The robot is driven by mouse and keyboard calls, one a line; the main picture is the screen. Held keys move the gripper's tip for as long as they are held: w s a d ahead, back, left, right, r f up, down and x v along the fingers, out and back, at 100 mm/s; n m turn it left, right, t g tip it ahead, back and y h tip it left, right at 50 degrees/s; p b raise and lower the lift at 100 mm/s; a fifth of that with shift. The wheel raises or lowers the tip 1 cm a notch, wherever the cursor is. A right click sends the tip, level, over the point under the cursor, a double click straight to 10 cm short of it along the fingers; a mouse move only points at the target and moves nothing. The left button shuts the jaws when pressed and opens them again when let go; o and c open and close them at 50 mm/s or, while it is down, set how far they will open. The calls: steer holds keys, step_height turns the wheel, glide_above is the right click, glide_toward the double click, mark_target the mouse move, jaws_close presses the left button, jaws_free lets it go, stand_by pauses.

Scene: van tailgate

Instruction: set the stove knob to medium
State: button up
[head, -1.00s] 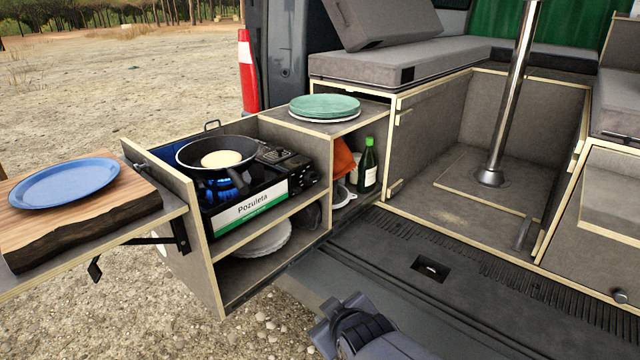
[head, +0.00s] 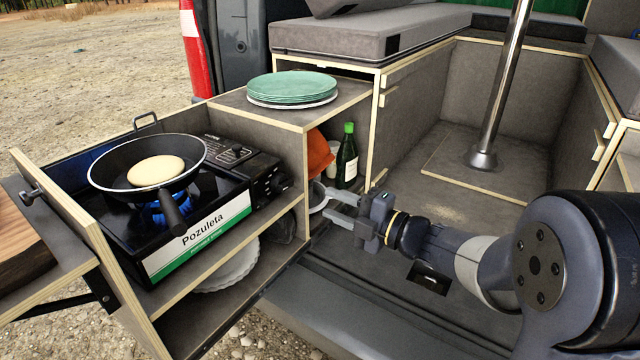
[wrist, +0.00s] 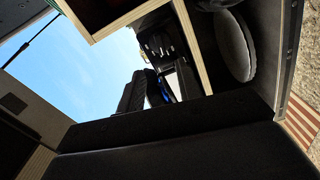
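A blue flame (head: 165,208) burns under the black pan (head: 120,178), which holds a pale pancake (head: 155,170). My gripper (head: 331,205) is right of the stove, apart from it, its fingers pointing left with a clear gap and nothing between them. The stove's control end also shows, turned sideways, in the wrist view (wrist: 163,42).
Green plates (head: 290,87) stand on the cabinet top behind the stove. A green bottle (head: 347,157) and an orange item (head: 318,153) stand in the open compartment behind my gripper. A white dish (head: 228,268) lies on the lower shelf. A metal post (head: 500,90) rises at the right.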

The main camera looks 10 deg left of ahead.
mark_target(289, 187)
steer(key=b+x, duration=0.1)
steer(key=x, duration=0.9)
steer(key=shift+a, duration=0.15)
steer(key=shift+c, duration=0.3)
jaws_close()
